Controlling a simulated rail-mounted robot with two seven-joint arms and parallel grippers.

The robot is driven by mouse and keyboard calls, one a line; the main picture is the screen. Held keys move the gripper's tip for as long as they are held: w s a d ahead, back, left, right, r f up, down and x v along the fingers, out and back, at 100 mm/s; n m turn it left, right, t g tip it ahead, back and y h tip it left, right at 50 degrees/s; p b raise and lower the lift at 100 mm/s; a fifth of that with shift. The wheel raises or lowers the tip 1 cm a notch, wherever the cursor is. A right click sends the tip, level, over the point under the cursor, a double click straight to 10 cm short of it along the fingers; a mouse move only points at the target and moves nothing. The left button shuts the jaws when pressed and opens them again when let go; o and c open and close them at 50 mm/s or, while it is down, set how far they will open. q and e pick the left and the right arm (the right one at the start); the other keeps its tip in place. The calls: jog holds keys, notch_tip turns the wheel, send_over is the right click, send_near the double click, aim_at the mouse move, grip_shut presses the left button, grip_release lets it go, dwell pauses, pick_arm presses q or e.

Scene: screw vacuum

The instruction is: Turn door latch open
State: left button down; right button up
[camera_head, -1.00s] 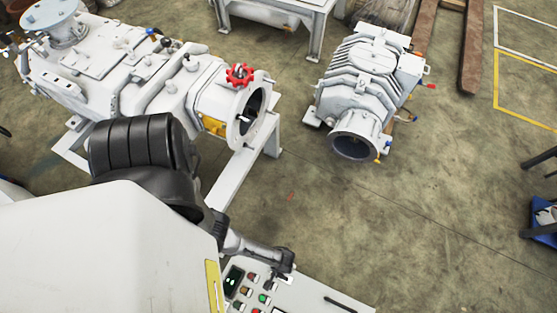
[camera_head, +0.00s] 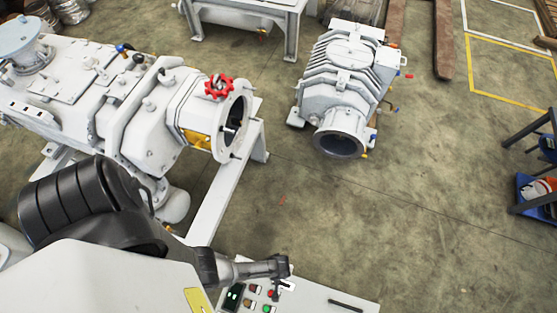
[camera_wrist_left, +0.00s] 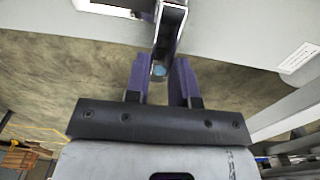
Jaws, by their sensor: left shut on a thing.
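My left gripper (camera_head: 284,272) is at the upper edge of a light control cabinet (camera_head: 310,300) with buttons and a small display. In the left wrist view, the purple fingers of my left gripper (camera_wrist_left: 161,78) are closed on the two sides of a grey metal door latch (camera_wrist_left: 170,28) that sticks out from a pale panel (camera_wrist_left: 235,25). In the head view I cannot clearly make out the latch at the gripper. How far it is turned is not clear. My right gripper is not in view.
A large grey vacuum pump (camera_head: 140,130) with a red handwheel (camera_head: 219,87) stands at the upper left. A smaller finned pump (camera_head: 340,85) stands at the upper middle. A dark rack with a blue bin (camera_head: 535,195) is at the right edge. The floor between is open.

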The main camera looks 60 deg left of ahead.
pick_arm(q)
jog(key=c, duration=1.1)
grip_release()
jog(key=shift+a, duration=0.1)
jog(key=shift+o, duration=0.7)
notch_tip(320, 180, up, 14)
jog(key=p, duration=0.7)
jog(key=shift+f, duration=0.1)
